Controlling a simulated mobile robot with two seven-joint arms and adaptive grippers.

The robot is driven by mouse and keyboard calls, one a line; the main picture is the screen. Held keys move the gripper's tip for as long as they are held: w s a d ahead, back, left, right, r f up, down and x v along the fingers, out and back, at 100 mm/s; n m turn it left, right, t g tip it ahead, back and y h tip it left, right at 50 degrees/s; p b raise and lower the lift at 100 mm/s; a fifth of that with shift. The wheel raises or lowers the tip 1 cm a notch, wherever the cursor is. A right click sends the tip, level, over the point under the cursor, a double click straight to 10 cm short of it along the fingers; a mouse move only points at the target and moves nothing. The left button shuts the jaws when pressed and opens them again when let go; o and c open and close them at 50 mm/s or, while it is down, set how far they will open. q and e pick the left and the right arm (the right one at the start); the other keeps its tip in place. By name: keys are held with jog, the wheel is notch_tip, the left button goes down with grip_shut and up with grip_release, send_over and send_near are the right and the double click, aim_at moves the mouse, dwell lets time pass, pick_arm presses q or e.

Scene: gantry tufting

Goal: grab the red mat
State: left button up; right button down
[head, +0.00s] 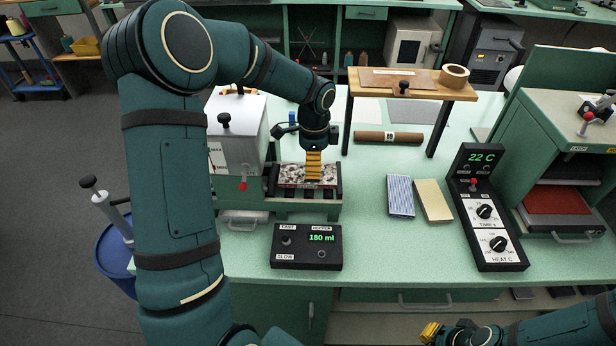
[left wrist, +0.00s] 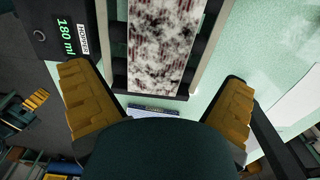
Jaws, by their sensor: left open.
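A mat with dark red stripes under white and black tufts (head: 309,174) lies in the frame of the tufting machine (head: 262,208). A plain red slab (head: 558,201) lies in the green press at the right. My right gripper (head: 432,332) is low at the bottom edge.
A control box reading 180 ml (head: 307,247) stands in front of the machine, the white hopper (head: 238,125) to its left. A wooden stand (head: 420,87), a brown roll (head: 388,138), blue (head: 400,196) and yellow (head: 433,201) blocks and a 22 C panel (head: 485,205) stand rightward.

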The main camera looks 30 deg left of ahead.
pick_arm(q)
notch_tip(320, 180, down, 4)
jog(key=shift+s+a+f, duration=0.15)
jog(key=shift+f, duration=0.05)
jog(key=shift+c, duration=0.3)
jog(key=c, duration=1.1)
jog(key=shift+r, duration=0.1)
